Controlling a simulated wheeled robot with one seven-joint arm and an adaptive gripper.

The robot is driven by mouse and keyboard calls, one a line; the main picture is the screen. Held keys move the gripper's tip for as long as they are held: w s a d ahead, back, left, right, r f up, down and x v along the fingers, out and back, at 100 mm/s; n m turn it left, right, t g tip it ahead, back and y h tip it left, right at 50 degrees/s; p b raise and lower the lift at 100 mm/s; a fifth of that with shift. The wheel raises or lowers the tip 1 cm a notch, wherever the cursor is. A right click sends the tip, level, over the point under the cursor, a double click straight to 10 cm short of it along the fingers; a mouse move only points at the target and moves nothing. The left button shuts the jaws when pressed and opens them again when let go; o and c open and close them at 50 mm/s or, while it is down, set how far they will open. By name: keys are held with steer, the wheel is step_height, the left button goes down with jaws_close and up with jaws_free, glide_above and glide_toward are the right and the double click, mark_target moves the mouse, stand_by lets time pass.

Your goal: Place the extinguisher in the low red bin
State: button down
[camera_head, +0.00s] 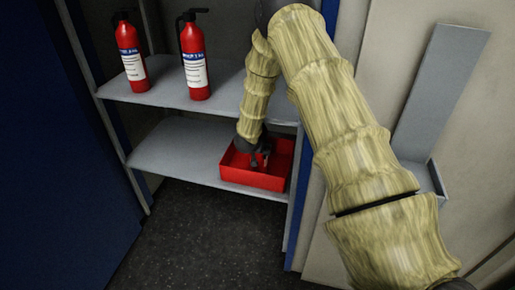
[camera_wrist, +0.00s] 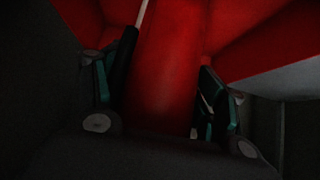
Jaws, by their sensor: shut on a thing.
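The low red bin (camera_head: 252,180) is an open tray on the lower shelf, at its right end. My gripper (camera_head: 261,159) reaches down into the bin in the head view. In the wrist view my gripper (camera_wrist: 155,95) has a finger on each side of a red cylindrical extinguisher (camera_wrist: 165,65) and is shut on it. A black hose or nozzle runs along its left side. Red bin walls (camera_wrist: 255,45) surround it in the wrist view. The held extinguisher cannot be clearly made out in the head view, and whether it touches the bin floor cannot be told.
Two other red extinguishers, left (camera_head: 131,55) and right (camera_head: 194,62), stand upright on the upper shelf (camera_head: 160,94). The lower shelf (camera_head: 175,150) is bare left of the bin. The upper shelf and a blue post (camera_head: 299,215) are close to my arm.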

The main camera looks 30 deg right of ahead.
steer(key=shift+w+f, duration=0.1)
steer(key=shift+f, duration=0.15)
steer(key=shift+c, duration=1)
jaws_free()
steer(key=shift+f, duration=0.1)
steer(key=shift+s, duration=0.2)
steer(key=v, duration=1.1)
steer(key=s+a+f+n+g+y, duration=0.1)
steer(key=s+a+f+n, duration=0.1)
steer(key=s+a+f, duration=0.3)
steer(key=s+a+f+n+y, duration=0.1)
steer(key=s+a+f+n, duration=0.15)
steer(key=s+f, duration=0.4)
steer(key=s+a+f+n+g+y, duration=0.1)
steer(key=s+a+f, duration=0.3)
steer(key=s, duration=0.7)
steer(key=s+a+f+n+g+y, duration=0.2)
steer(key=s+a+f, duration=0.2)
steer(key=s, duration=0.7)
steer(key=s+a+f+n+g+y, duration=0.1)
steer(key=s+a+f, duration=0.3)
steer(key=s+a, duration=0.4)
steer(key=s+n, duration=0.1)
steer(key=s, duration=0.3)
steer(key=shift+g+y, duration=0.4)
